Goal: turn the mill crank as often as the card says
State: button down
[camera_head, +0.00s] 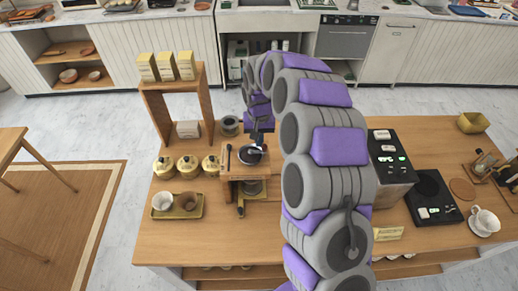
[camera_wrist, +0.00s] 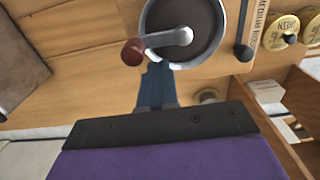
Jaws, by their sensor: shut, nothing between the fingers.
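The mill (camera_head: 247,187) is a wooden box on the cart top, left of my arm. Its dark round hopper (camera_wrist: 185,18) with a pale rim shows in the wrist view. The metal crank (camera_wrist: 165,40) crosses the hopper and ends in a dark red knob (camera_wrist: 133,52) at the left. My gripper (camera_wrist: 156,68) is shut and empty, its blue fingertips just below the crank arm and right of the knob; I cannot tell whether they touch. In the head view my gripper (camera_head: 259,135) is above the mill. A yellow card (camera_head: 388,234) lies near the front edge, its writing too small to read.
Several lidded tins (camera_head: 187,166) and a tray (camera_head: 192,214) with two cups stand left of the mill. A wooden shelf (camera_head: 150,103) with yellow boxes rises behind. A black machine (camera_head: 392,172), a scale (camera_head: 425,185) and a white cup (camera_head: 484,221) are on the right.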

aim_at(263, 148)
jog(key=shift+r, duration=0.25)
jog(key=shift+r, duration=0.35)
jog(key=shift+r, duration=0.3)
jog(key=shift+s+d, duration=0.25)
jog(key=shift+s, duration=0.1)
jog(key=s, duration=0.2)
jog(key=s+b, duration=0.1)
jog(key=s, duration=0.1)
jog(key=shift+d+f, duration=0.1)
jog(key=shift+d, duration=0.25)
jog(key=s+a, duration=0.2)
jog(key=shift+s, duration=0.3)
jog(key=shift+s+a, duration=0.25)
jog(key=shift+a, duration=0.8)
